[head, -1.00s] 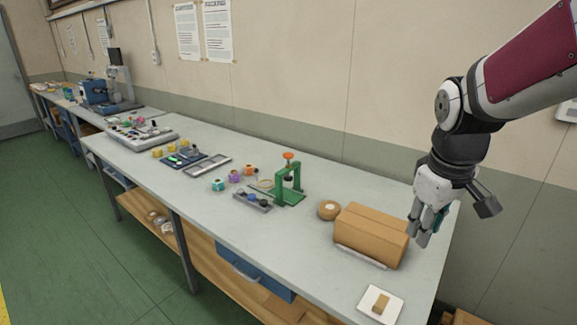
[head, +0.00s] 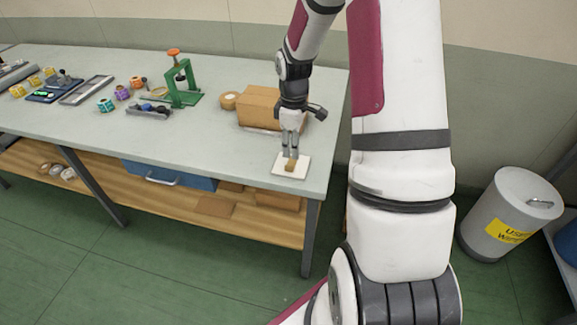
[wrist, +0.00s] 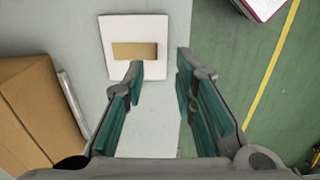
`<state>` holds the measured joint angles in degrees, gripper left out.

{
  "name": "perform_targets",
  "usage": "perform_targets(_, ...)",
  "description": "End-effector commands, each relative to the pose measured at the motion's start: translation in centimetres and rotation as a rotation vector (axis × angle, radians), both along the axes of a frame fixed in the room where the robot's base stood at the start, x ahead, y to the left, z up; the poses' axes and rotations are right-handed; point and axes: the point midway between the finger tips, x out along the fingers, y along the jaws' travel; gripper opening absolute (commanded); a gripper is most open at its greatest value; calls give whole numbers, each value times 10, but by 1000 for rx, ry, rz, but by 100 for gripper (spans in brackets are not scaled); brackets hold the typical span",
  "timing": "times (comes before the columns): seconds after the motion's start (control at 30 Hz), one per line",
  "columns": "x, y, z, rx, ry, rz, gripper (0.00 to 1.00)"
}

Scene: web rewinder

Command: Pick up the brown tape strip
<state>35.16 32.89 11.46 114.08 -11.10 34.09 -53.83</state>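The brown tape strip (head: 291,166) lies on a small white card (head: 279,169) near the front right edge of the grey bench. In the wrist view the tape strip (wrist: 134,51) is a short brown rectangle on the white card (wrist: 150,26). My gripper (head: 290,154) points down over the card, close to the strip. In the wrist view my gripper (wrist: 160,68) is open and empty. Its left finger is near the strip's lower edge, and its right finger is off to the right past the card's edge. Whether a finger touches the card cannot be told.
A cardboard box (head: 257,108) stands just behind the card, partly hidden by my gripper, with a brown tape roll (head: 229,100) to its left. A green press (head: 183,88) stands farther left. The bench (head: 215,145) is clear left of the card. A grey bin (head: 510,205) stands right.

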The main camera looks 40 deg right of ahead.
Motion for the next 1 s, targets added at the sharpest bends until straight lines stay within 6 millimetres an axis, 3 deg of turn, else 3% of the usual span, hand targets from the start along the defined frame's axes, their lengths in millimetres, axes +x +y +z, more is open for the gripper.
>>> perform_targets(0.1,0,1,-20,2,3,0,26)
perform_targets(0.37,1,1,-38,0,1,0,26)
perform_targets(0.7,7,2,-81,0,1,-1,26)
perform_targets(1.0,7,2,-86,-1,-1,-1,26)
